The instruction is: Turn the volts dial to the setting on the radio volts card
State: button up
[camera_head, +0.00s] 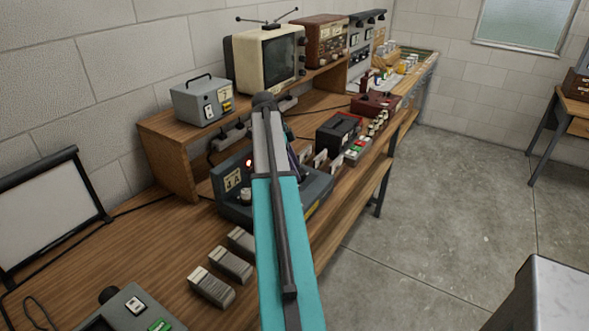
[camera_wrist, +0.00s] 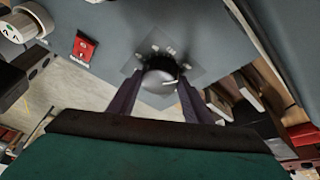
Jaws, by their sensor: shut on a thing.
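The volts dial appears to be the round silver knob (camera_wrist: 160,83) on a square plate with small marks, set in a grey panel, in the wrist view. The marks are too small to read. My gripper (camera_wrist: 158,92) has its two dark fingers on either side of this knob, shut on it. In the head view my arm hides the knob, and one dark finger shows beside the grey unit (camera_head: 232,208). Small white cards (camera_head: 320,159) stand on the bench right of my arm; their writing is unreadable and I cannot tell which is the radio volts card.
A dark box (camera_head: 338,134) and a red unit (camera_head: 374,104) stand farther along the bench. A television (camera_head: 268,58) stands on the shelf.

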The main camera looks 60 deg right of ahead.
jog(key=o, duration=1.1)
jog(key=shift+c, duration=0.2)
jog(key=shift+v, duration=0.95)
jog(key=p+v, duration=0.2)
jog(key=v, duration=0.9)
jog(key=shift+w+r, duration=0.2)
jog(key=shift+r, duration=0.15)
